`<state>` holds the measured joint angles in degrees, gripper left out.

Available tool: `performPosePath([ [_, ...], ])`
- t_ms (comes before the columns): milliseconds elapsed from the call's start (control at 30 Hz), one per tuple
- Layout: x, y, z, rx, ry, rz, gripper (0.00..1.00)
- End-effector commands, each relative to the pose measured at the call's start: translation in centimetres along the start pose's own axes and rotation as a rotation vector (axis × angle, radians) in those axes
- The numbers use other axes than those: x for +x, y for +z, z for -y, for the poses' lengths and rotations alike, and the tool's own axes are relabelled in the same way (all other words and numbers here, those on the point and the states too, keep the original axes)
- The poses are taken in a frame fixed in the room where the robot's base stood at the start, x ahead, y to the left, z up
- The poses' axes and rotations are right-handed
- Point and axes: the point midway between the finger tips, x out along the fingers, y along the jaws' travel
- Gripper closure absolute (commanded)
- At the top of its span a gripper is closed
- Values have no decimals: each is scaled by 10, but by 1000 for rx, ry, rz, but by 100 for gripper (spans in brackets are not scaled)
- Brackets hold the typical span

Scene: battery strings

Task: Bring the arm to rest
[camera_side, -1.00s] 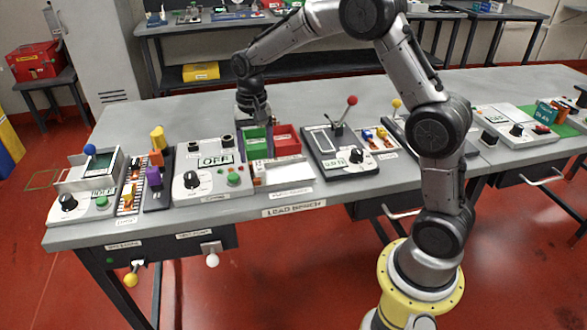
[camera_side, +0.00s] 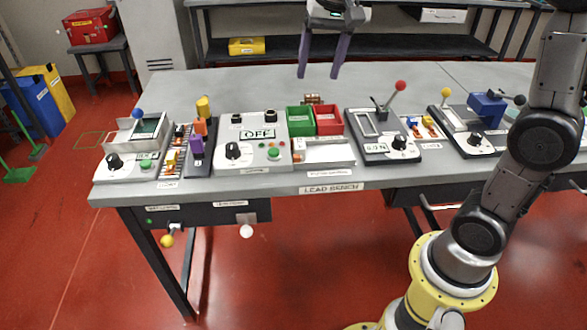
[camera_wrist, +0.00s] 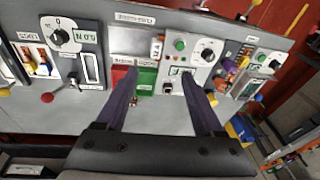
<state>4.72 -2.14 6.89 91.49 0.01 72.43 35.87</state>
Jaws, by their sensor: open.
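My gripper (camera_side: 325,72) hangs in the air high above the bench, behind the green and red bins, at the top of the side view. Its two dark fingers are spread apart with nothing between them. The wrist view also shows the fingers (camera_wrist: 160,95) open and empty over the bench. My arm is raised, and part of it is out of frame at the top right of the side view. The bench (camera_side: 220,90) lies below the gripper, clear of it.
A green bin (camera_side: 300,120) and a red bin (camera_side: 329,119) stand on the bench. A panel reading OFF (camera_side: 250,143) is to their left, and a panel with a red-knobbed lever (camera_side: 400,86) to their right. The bench's back strip is bare.

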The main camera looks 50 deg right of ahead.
Motion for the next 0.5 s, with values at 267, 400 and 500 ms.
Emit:
performPosePath([
  [267,-35,91,-50,-201,-96,-133,31],
  [400,-25,135,-80,-339,-130,-199,31],
  [500,-8,162,-99,-444,-141,-240,31],
])
